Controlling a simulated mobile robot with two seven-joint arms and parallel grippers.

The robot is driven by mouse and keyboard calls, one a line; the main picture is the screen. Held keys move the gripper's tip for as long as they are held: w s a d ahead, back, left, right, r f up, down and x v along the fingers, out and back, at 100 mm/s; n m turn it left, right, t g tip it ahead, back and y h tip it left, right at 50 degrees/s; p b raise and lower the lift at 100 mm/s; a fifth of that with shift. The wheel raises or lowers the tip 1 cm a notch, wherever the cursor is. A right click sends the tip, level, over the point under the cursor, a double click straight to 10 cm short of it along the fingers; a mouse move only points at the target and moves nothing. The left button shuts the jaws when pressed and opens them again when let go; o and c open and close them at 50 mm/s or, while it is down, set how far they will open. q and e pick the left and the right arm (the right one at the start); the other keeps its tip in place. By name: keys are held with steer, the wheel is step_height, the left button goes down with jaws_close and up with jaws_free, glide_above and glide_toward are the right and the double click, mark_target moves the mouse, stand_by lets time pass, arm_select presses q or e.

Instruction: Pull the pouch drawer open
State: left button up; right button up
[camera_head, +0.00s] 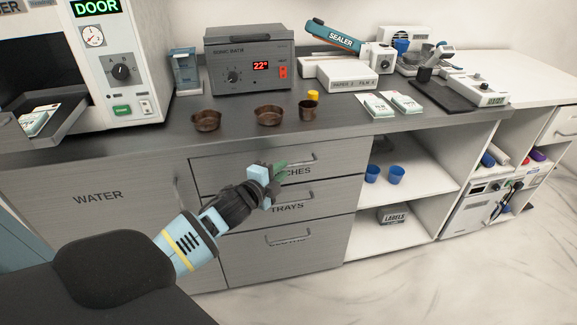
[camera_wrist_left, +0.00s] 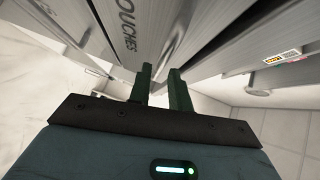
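The pouch drawer (camera_head: 225,168) is the top grey drawer under the counter. Its front looks flush with the cabinet, and its label is partly hidden by my gripper, with "CHES" showing. Its bar handle (camera_head: 302,160) shows just above and right of my left gripper. My left gripper (camera_head: 277,170) is in front of this drawer, fingers towards it. In the left wrist view its two dark green fingers (camera_wrist_left: 160,76) stand apart with a gap and nothing clearly between them. The drawer front (camera_wrist_left: 118,28) shows there with its label. Contact with the handle cannot be told. My right gripper is not in view.
Below are the trays drawer (camera_head: 330,205) and another drawer (camera_head: 330,250). A water cupboard (camera_head: 90,215) is left, and open shelves (camera_head: 420,160) with blue cups are right. Brown bowls (camera_head: 207,120) and a sonic bath (camera_head: 250,62) stand on the counter. The floor is clear.

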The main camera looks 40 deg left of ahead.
mark_target(289, 165)
arm_select(q)
steer(key=shift+w+a+f, duration=0.1)
steer(key=shift+w+f, duration=0.05)
steer(key=shift+w, duration=0.9)
steer(key=shift+w+f, duration=0.15)
steer(key=shift+w, duration=0.9)
steer(key=shift+c, duration=0.4)
jaws_close()
